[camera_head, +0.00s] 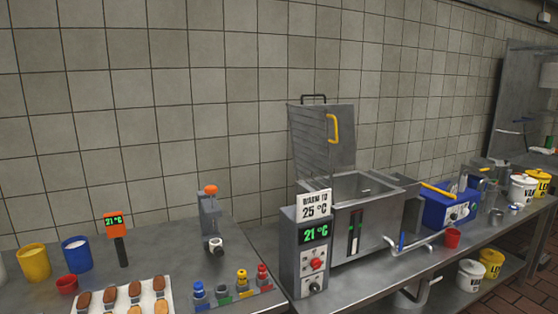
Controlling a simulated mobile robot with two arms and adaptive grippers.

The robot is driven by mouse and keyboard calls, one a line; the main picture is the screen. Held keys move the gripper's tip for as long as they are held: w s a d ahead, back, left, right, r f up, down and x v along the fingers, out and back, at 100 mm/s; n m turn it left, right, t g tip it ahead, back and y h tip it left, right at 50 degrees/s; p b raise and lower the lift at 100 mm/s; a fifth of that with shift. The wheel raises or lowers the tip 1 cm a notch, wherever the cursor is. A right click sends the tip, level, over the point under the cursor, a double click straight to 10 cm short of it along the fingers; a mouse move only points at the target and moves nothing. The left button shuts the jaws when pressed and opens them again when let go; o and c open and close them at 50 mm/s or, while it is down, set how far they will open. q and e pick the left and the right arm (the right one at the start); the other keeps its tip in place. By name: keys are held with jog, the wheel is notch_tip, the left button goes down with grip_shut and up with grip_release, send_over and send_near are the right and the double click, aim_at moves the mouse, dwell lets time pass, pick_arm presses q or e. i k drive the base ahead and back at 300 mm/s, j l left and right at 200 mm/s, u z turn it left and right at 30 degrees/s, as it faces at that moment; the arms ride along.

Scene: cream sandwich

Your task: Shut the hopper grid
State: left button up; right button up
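The hopper grid (310,145) is a grey slatted panel standing raised, nearly upright, at the back of the steel hopper machine (347,232). It has a yellow handle (332,128) on its right part and a dark bar at its top. The hopper's top opening (352,187) is uncovered and shows a pale inside. Neither of my grippers is in view.
A control box (313,245) reading 21 °C stands at the machine's front left under a 25 °C sign. A blue machine (448,206) and a red cup (452,238) are to the right. A tray of pastries (128,299) and a yellow cup (34,263) are left.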

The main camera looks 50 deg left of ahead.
aim_at(326, 115)
jog(key=u, duration=1.25)
jog(key=i+j, duration=0.15)
jog(key=j, duration=0.15)
jog(key=i+j, duration=0.1)
jog(key=j, duration=0.15)
jog(key=j+u, duration=0.05)
